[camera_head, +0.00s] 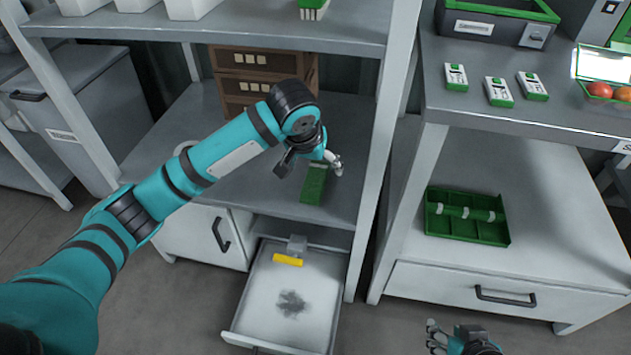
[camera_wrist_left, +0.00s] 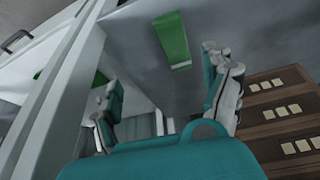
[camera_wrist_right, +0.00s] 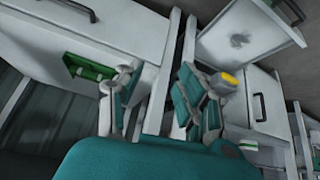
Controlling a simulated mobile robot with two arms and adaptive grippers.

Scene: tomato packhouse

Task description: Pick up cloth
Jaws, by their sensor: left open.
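A flat, narrow green piece, which looks like the folded cloth (camera_head: 314,186), lies on the lower shelf. It also shows in the left wrist view (camera_wrist_left: 172,42), beyond and between the fingertips. I cannot tell its material for certain. My left gripper (camera_head: 312,162) is above its far end in the head view; it is open and empty in the left wrist view (camera_wrist_left: 166,95). My right gripper (camera_head: 458,342) is low at the bottom edge of the head view. In the right wrist view (camera_wrist_right: 160,100) its fingers are apart with nothing between them.
An open drawer (camera_head: 252,318) below the shelf holds a yellow-ended item (camera_head: 288,260) and a dark smudge (camera_head: 292,304). Brown crates (camera_head: 262,62) stand behind my left gripper. A white shelf post (camera_head: 383,150) rises to its right. A green tray (camera_head: 468,236) sits on the right-hand cabinet.

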